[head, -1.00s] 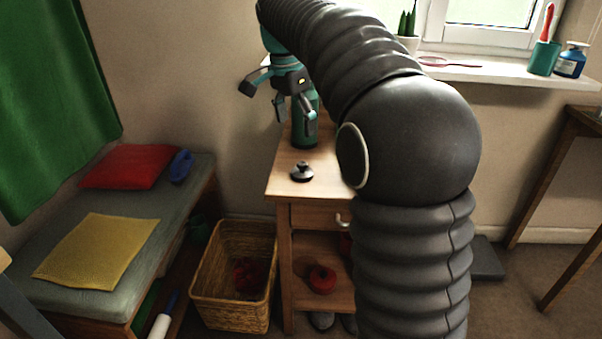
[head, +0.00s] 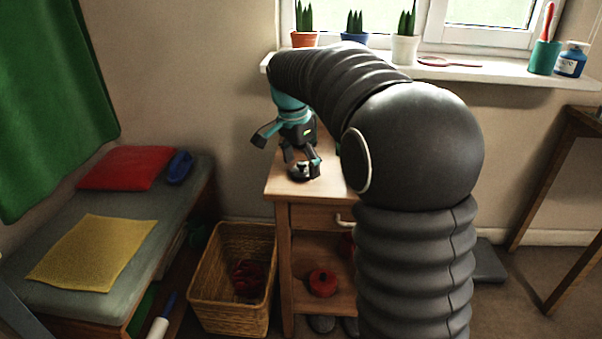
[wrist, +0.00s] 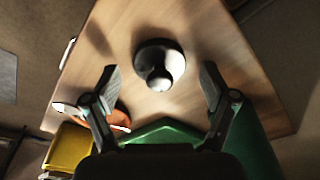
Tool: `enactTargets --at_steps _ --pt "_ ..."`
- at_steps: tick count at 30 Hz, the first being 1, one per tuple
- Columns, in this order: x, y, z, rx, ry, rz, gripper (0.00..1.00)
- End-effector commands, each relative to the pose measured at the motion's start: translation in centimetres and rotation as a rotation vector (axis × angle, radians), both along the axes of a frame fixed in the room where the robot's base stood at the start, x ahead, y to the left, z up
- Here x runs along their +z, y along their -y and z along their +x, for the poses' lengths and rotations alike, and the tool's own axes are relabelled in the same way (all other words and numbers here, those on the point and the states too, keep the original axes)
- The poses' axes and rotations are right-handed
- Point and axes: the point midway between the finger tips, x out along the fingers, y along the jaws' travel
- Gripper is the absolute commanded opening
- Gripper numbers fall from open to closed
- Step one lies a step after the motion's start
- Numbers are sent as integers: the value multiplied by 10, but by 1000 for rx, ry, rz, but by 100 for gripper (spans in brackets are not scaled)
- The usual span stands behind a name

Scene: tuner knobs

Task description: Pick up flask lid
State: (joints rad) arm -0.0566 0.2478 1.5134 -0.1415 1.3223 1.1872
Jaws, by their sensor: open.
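The flask lid (head: 300,177) is dark with a round knob and sits on the wooden table (head: 284,189), near its left front part. In the wrist view the lid (wrist: 174,62) lies on the wood, ahead of and roughly midway between the two fingertips. My gripper (head: 303,164) is open and low over the lid, with a finger partly covering it in the head view. In the wrist view the fingers of my gripper (wrist: 160,78) are spread wide, with nothing between them held. The green flask is mostly hidden behind my arm.
A wicker basket (head: 208,283) stands left of the table. A bench (head: 190,213) with a red cushion (head: 128,167) and yellow cloth (head: 95,252) is further left. A red round object (head: 322,283) sits on the table's lower shelf. Potted plants line the windowsill (head: 480,72).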

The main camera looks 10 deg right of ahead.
Motion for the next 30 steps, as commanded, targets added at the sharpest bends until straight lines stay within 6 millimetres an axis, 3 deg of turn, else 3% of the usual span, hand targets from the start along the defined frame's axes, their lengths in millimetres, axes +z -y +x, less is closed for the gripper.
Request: enactTargets --at_steps 6,8,13,24,30 --pt "-1 0 0 0 0 0 85" --pt "-1 0 0 0 0 0 72" --pt "0 0 0 0 0 0 30" --pt "0 0 0 0 0 0 30" --pt "14 0 0 0 2 0 30"
